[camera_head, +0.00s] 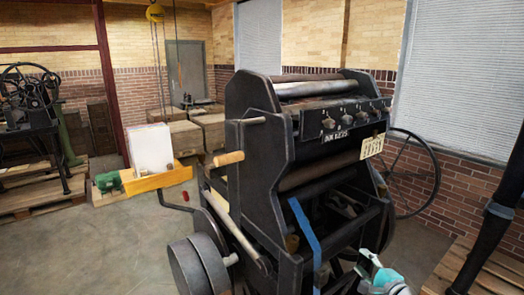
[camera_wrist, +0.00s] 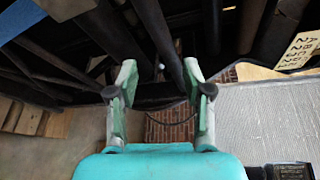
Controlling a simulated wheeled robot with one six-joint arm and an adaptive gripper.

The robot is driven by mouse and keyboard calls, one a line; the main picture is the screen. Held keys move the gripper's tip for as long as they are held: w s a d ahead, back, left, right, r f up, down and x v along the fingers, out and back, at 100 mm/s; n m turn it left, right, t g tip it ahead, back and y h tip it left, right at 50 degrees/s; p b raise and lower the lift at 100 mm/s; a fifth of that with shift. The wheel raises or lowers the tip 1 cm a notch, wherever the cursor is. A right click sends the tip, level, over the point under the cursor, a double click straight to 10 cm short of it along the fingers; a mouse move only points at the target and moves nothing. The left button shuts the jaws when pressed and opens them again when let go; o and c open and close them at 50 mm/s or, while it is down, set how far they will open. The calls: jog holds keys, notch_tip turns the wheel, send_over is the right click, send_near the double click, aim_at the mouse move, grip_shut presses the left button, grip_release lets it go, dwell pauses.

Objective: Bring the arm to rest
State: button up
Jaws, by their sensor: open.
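My gripper (camera_wrist: 160,72) is open and empty in the wrist view, its two pale green fingers apart with dark machine bars beyond them. In the head view, the teal gripper (camera_head: 373,262) shows at the bottom edge, in front of the lower right part of the big black press (camera_head: 258,160). I see nothing between the fingers. Whether the fingertips touch the press cannot be told. The rest of the gripper is cut off by the picture's lower edge.
Pallets (camera_head: 482,268) lie at right. Bare floor (camera_head: 110,245) is open at left.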

jog(key=s+a+f+n+h, duration=0.1)
jog(key=s+a+f, duration=0.2)
jog(key=s+f, duration=0.4)
jog(key=s+a+f+n+h, duration=0.1)
jog(key=s+a+f+h, duration=0.1)
jog(key=s+f, duration=0.45)
jog(key=s+a+f+n+g+h, duration=0.1)
jog(key=s+a+f+n, duration=0.1)
jog(key=s, duration=0.6)
jog(key=s+a+f+n, duration=0.2)
jog(key=s, duration=0.6)
jog(key=s+a+r+n+h, duration=0.1)
jog(key=s+n, duration=0.2)
jog(key=s, duration=0.6)
jog(key=s+a+r+n, duration=0.1)
jog(key=s+r+n, duration=0.15)
jog(key=s, duration=0.65)
jog(key=s+a+r+n, duration=0.1)
jog(key=s+r+n, duration=0.5)
jog(key=s+r, duration=0.3)
jog(key=shift+s+a+y, duration=0.25)
jog(key=shift+s+y, duration=0.15)
jog(key=shift+s, duration=0.8)
